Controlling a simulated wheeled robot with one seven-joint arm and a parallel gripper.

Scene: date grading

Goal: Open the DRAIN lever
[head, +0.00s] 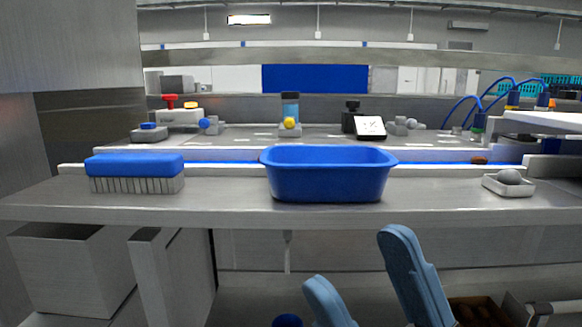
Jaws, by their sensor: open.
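No label reading DRAIN is legible. On the shelf behind the counter, several small fittings could be levers: a grey one with a blue knob (207,124), one with a yellow knob (290,125) in front of a blue bottle, and an all-grey one (402,124) at right. I cannot tell which is the DRAIN lever or how any is set. My gripper (355,256) shows at the bottom as two light-blue fingers spread apart, open and empty. It is in front of the counter and nearer to me, well short of the fittings.
A blue tub (328,178) stands mid-counter (225,203). A blue-backed brush (136,172) lies left; a small white dish (508,188) with a grey lump lies right. A blue belt strip (220,162) runs behind them. A red-knobbed fitting (170,102) is at back left.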

